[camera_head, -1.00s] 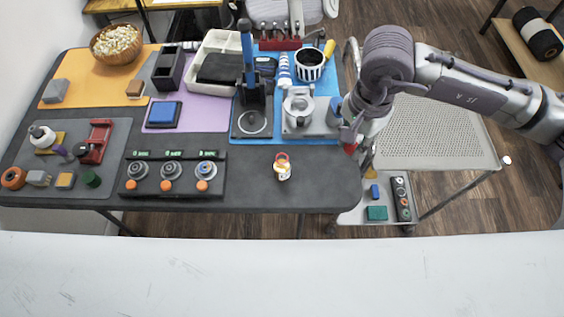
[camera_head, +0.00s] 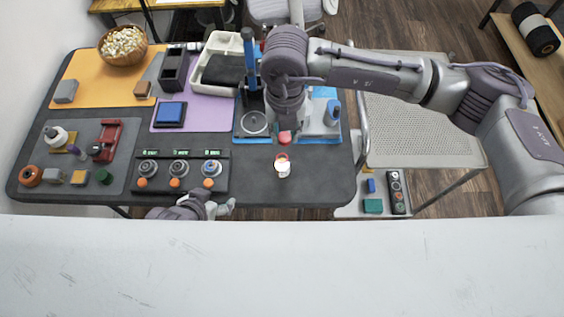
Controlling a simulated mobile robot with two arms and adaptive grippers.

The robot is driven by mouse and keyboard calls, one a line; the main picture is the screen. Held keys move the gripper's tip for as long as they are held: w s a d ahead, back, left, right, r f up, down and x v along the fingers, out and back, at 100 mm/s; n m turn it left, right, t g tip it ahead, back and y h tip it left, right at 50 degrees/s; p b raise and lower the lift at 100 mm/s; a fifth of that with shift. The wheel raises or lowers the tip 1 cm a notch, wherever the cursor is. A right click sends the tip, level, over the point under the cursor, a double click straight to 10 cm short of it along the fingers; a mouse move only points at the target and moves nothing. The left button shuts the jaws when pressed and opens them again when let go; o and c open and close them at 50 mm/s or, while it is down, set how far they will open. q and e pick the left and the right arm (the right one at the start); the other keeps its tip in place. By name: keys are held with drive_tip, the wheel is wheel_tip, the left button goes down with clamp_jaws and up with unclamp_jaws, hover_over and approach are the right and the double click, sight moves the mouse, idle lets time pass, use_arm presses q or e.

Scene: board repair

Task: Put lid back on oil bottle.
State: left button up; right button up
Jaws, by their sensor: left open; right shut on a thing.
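A small white bottle (camera_head: 283,171) with a red part at its far end (camera_head: 282,157) is on the dark table near its front edge. I cannot tell whether it stands or lies. My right gripper (camera_head: 285,135) is just beyond the bottle, pointing down and shut on a small red lid (camera_head: 285,138). The lid appears apart from the bottle. My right arm hides much of the blue mat behind. My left gripper (camera_head: 224,208) is open and empty at the table's front edge, left of the bottle, partly hidden by the white surface in front.
A panel with several knobs (camera_head: 222,187) lies left of the bottle. A black press with a blue handle (camera_head: 248,60) stands behind it. A grey mat (camera_head: 60,180) with tools is at far left. The table right of the bottle is clear.

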sight(278, 170)
use_arm(q)
drive_tip(key=d+t, duration=0.1)
drive_tip(key=w+d+m+h, duration=0.1)
drive_tip(key=d, duration=0.1)
drive_tip(key=d+t+h, duration=0.1)
drive_tip(key=d, duration=0.1)
drive_tip(key=shift+w+d+r+t, duration=0.2)
drive_tip(key=shift+w+r+t, duration=0.1)
drive_tip(key=shift+w, duration=0.1)
drive_tip(key=d+t+h, duration=0.1)
drive_tip(key=d+r+m+h, duration=0.1)
drive_tip(key=d, duration=0.1)
drive_tip(key=d+t+h, duration=0.1)
drive_tip(key=d, duration=0.1)
drive_tip(key=shift+s+d+r+m+t, duration=0.2)
drive_tip(key=shift+s+m+t, duration=0.1)
drive_tip(key=shift+s, duration=0.1)
drive_tip(key=x, duration=1.2)
clamp_jaws()
